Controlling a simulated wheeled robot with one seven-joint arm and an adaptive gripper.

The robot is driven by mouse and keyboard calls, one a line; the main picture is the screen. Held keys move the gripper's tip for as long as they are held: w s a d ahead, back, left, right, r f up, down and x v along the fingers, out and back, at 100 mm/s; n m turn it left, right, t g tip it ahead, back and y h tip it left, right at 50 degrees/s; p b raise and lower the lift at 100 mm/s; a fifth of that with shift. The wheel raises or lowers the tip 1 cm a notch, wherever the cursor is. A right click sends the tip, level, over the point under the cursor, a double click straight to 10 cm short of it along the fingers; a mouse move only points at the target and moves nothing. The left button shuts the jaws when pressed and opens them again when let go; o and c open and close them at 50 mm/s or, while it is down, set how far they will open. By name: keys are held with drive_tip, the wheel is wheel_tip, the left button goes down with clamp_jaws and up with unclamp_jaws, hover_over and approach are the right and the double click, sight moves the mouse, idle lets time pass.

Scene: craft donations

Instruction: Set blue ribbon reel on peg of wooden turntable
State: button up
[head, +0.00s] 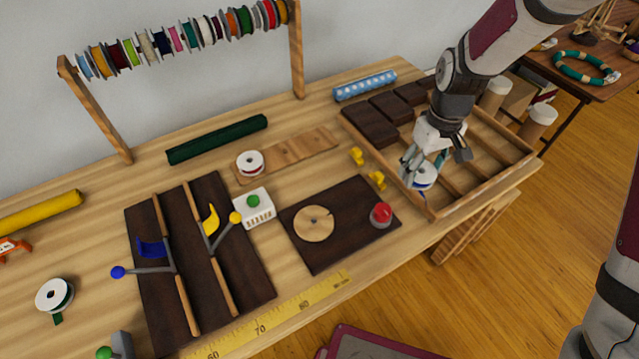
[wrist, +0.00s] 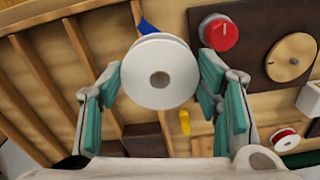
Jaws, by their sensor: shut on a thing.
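The blue ribbon reel (head: 424,177) has white flanges, with a little blue showing at its rim. My gripper (head: 426,165) is shut on it at the front left part of the wooden tray. In the wrist view, the reel (wrist: 159,72) shows its white face and centre hole between the teal finger pads. A strip of blue ribbon (wrist: 147,27) shows just beyond the reel. The round wooden turntable (head: 314,223) sits on a dark board, left of my gripper. Its small peg (wrist: 294,61) shows at the centre in the wrist view.
A red knob (head: 381,214) stands on the dark board (head: 325,257) beside the turntable. The divided wooden tray (head: 480,195) has raised walls. Yellow clips (head: 377,180), a white box with a green button (head: 256,207) and a red reel (head: 250,163) are nearby.

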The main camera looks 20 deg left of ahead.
drive_tip(key=s+a+n, duration=0.6)
drive_tip(key=a+n, duration=0.2)
drive_tip(key=a, duration=0.5)
drive_tip(key=n, duration=0.7)
hover_over(314, 219)
drive_tip(key=shift+f+b, duration=2.2)
drive_tip(key=shift+f, duration=2.2)
drive_tip(key=o, duration=1)
drive_tip(key=shift+o, duration=0.2)
